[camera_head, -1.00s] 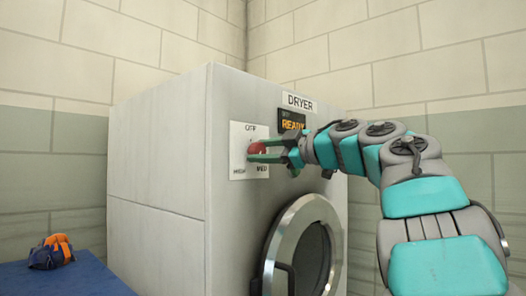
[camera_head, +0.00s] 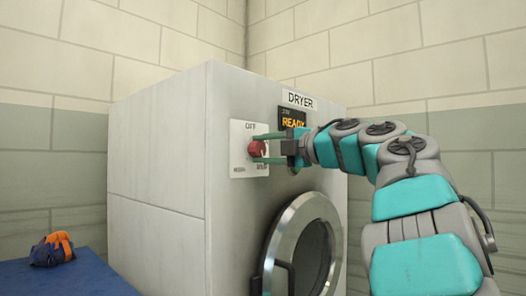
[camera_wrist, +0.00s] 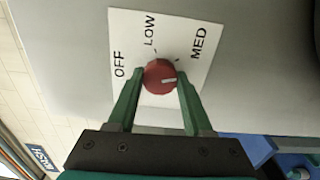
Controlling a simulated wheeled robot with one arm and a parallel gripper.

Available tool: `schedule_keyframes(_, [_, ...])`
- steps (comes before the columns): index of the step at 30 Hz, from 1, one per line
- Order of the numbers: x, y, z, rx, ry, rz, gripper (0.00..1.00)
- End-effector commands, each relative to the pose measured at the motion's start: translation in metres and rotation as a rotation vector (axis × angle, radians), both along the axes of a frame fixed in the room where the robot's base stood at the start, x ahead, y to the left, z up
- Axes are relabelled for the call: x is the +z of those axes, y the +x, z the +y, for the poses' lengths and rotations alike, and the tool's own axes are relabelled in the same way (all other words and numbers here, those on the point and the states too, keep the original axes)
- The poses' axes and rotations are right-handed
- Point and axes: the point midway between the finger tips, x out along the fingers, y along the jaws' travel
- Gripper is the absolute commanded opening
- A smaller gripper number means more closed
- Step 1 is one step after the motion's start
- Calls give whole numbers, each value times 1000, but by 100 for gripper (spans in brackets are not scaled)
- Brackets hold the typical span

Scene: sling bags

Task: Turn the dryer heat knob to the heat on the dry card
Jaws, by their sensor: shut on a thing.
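The dryer (camera_head: 155,170) stands in the head view with a white dial plate (camera_head: 238,163) on its front. The red heat knob (camera_head: 254,147) is on that plate. In the wrist view the knob (camera_wrist: 156,70) sits between the two green fingers of my gripper (camera_wrist: 160,82), which is shut on it. The knob's white mark points to the right in the wrist view, below the line to the MED label. OFF is left and LOW is above the knob there. The HIGH label is hidden in the wrist view. I see no dry card in either view.
The round dryer door (camera_head: 303,250) with a dark handle is below the knob. A lit display (camera_head: 292,118) reads READY. An orange and blue bag (camera_head: 52,249) lies on a blue surface (camera_head: 70,280) at left. A blue WASH sign (camera_wrist: 42,157) shows in the wrist view.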

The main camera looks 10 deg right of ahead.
Motion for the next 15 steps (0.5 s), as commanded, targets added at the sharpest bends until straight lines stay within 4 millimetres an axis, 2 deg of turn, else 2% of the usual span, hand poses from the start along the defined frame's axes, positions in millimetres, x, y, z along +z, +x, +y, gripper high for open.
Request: schedule_keyframes(15, [-5,1,-1,1,-399,-285,0])
